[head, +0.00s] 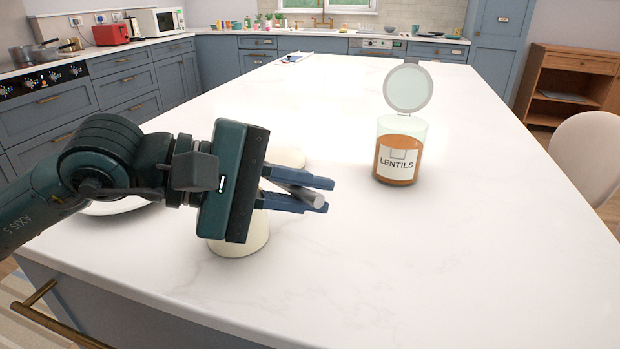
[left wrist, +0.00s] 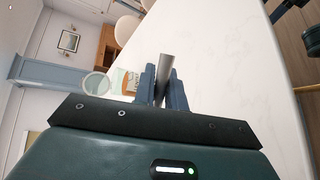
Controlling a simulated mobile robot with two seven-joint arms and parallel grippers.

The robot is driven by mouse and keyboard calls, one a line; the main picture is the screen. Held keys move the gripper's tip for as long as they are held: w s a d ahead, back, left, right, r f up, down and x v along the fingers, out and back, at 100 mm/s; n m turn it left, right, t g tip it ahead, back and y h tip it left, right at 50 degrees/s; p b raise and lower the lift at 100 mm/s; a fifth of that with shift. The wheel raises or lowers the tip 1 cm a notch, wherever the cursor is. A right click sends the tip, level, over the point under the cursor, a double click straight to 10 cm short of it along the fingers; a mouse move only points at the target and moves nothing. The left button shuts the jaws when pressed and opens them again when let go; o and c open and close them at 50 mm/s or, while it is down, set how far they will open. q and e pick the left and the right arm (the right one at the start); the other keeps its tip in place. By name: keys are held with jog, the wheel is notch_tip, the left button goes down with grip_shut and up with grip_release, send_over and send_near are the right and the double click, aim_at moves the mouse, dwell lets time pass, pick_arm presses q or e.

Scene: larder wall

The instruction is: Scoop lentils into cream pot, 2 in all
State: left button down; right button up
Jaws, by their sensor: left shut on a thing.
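My left gripper (head: 322,195) is shut on a grey rod-like handle (head: 305,193), which also shows between the fingers in the left wrist view (left wrist: 166,70). The handle looks like that of the scoop; I cannot make out its bowl or any lentils in it. The cream pot (head: 242,243) stands on the worktop, largely hidden behind my left gripper. The glass jar labelled LENTILS (head: 397,160) stands to the right, its round lid (head: 408,88) raised. Orange lentils fill much of it. The jar also shows in the left wrist view (left wrist: 124,84). My right gripper is not in view.
A pale cream round thing (head: 289,157) shows partly behind my gripper. A white plate (head: 115,208) lies partly under my left arm. A clipboard (head: 296,58) lies at the worktop's far edge. The white worktop (head: 470,260) is clear around the jar.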

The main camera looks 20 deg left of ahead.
pick_arm(q)
jog(key=w+a+r+n+g+h+p, duration=0.4)
jog(key=w+r+n+p, duration=0.6)
jog(key=p, duration=0.5)
jog(key=shift+a+r+n+h, duration=0.4)
jog(key=shift+a+r+n, duration=0.3)
jog(key=shift+n, duration=0.5)
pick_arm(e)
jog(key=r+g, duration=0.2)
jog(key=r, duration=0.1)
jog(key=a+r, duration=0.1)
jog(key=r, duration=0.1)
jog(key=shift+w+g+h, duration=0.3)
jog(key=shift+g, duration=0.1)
pick_arm(q)
jog(key=shift+w+d, duration=0.1)
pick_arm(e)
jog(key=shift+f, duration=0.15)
